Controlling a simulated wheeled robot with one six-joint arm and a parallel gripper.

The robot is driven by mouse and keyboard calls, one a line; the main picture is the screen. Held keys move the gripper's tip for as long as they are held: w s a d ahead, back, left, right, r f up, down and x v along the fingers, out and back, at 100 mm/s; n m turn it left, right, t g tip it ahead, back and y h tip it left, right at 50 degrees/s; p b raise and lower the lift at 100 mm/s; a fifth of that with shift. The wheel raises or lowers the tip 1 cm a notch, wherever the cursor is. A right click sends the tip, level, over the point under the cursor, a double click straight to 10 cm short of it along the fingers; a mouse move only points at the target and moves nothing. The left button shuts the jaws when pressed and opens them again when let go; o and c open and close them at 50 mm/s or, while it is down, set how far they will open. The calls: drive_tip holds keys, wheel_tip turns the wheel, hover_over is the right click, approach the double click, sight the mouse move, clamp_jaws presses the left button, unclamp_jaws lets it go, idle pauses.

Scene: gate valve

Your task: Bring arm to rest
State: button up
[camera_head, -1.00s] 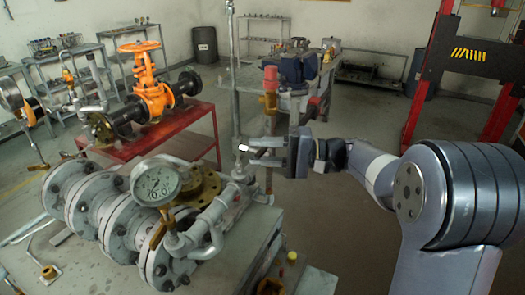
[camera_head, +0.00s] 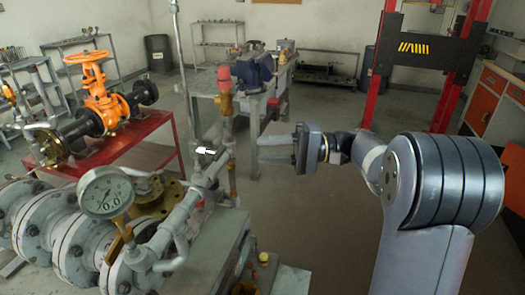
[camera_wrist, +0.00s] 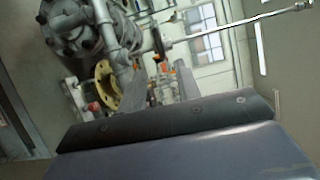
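My gripper (camera_head: 268,150) is in the middle of the head view, its fingers pointing left. It is empty, with a gap between the fingers. In the wrist view the two fingers (camera_wrist: 162,88) also stand apart with nothing held between them. The gripper is to the right of the grey pipework and apart from it. My arm reaches out to it from the right, with the elbow bent. A small bright white piece (camera_head: 208,151) sits on the pipework, left of the fingertips.
A pressure gauge (camera_head: 105,192) and flanged grey pipes (camera_head: 75,245) fill the lower left. A red-topped fitting (camera_head: 225,90) rises near the gripper. An orange valve (camera_head: 98,95) stands on a red table (camera_head: 150,128). Floor right of the gripper is open.

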sight(224, 152)
drive_tip(key=a, duration=0.3)
drive_tip(key=a+p, duration=0.1)
drive_tip(key=a, duration=0.7)
drive_tip(key=shift+s+p, duration=0.35)
drive_tip(key=shift+d, duration=0.1)
